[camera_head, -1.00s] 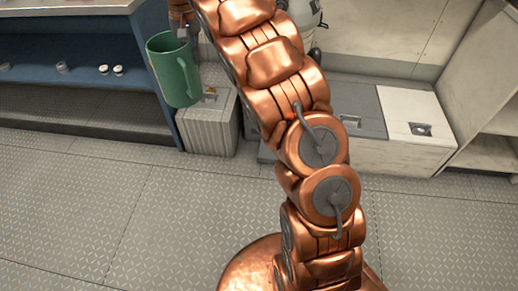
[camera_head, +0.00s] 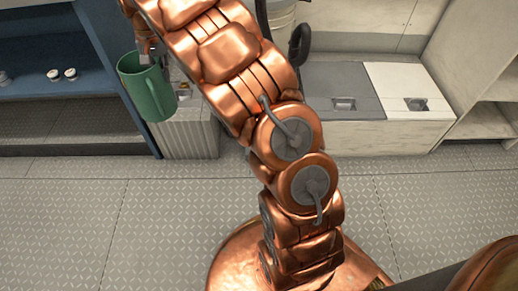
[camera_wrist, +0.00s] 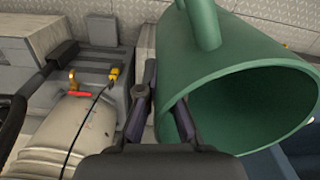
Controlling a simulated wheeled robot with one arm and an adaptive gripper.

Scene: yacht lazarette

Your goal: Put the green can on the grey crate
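The green can (camera_head: 148,88), mug-like with a side handle, hangs tilted from my gripper (camera_head: 148,50). In the wrist view the can (camera_wrist: 235,60) fills the right side, its open mouth toward the camera. My gripper (camera_wrist: 160,115) is shut on its rim wall, one finger outside and one inside the mouth. The grey crate (camera_head: 190,135), ribbed, stands on the floor against the blue shelf. In the head view the can overlaps the crate's upper left; the height between them is unclear. A grey ribbed box, probably this crate (camera_wrist: 118,70), shows left of the can in the wrist view.
The blue shelf unit (camera_head: 105,45) stands left of the crate. A pale container (camera_wrist: 60,135) with a red and yellow fitting is at lower left in the wrist view. A grey and white locker bench (camera_head: 350,135) is to the right. The plate floor (camera_head: 90,215) in front is clear.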

